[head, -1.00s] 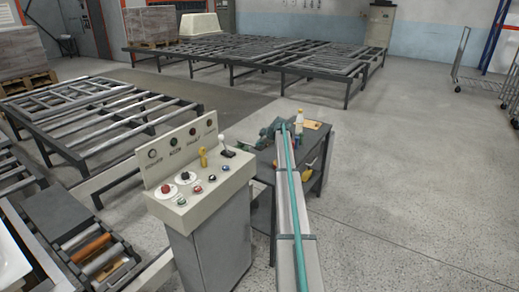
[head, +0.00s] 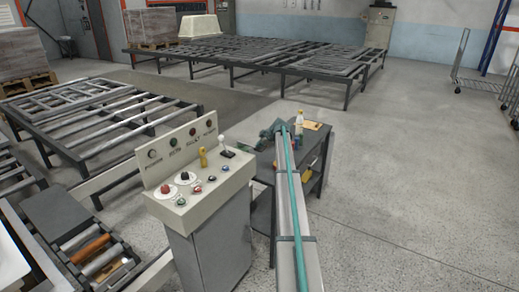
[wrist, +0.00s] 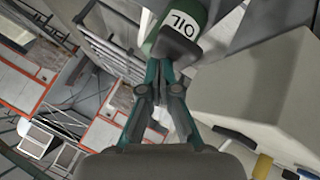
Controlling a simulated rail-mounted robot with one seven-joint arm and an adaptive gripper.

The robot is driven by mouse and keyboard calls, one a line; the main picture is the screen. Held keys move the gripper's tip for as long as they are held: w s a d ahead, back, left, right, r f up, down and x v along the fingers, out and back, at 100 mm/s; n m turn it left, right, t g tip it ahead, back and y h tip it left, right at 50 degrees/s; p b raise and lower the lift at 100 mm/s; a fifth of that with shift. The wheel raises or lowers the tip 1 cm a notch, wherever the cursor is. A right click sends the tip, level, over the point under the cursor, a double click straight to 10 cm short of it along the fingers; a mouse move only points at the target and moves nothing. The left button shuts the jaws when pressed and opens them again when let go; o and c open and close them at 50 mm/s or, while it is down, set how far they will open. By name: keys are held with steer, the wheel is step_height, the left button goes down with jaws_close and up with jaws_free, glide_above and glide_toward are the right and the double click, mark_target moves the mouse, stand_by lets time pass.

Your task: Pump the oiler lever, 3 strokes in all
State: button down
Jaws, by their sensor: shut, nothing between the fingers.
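The oiler body (wrist: 178,38) is dark green with a white label reading OIL, at the top of the wrist view. It appears tilted in that view. In the head view I cannot pick out the oiler or the fingertips.
A beige control console (head: 205,197) with knobs and levers stands left of a dark bench (head: 312,165) bearing a bottle (head: 299,122). Roller frames (head: 95,112) stand left and behind. Open floor (head: 430,190) lies right. A pale box-like surface (wrist: 255,95) is close right of my gripper.

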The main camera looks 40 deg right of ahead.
steer(key=shift+f+b, duration=1.35)
steer(key=shift+f, duration=0.1)
stand_by(1.2)
steer(key=shift+r, duration=0.15)
stand_by(0.5)
steer(key=shift+r, duration=2.1)
steer(key=shift+r, duration=0.1)
steer(key=shift+r, duration=2.4)
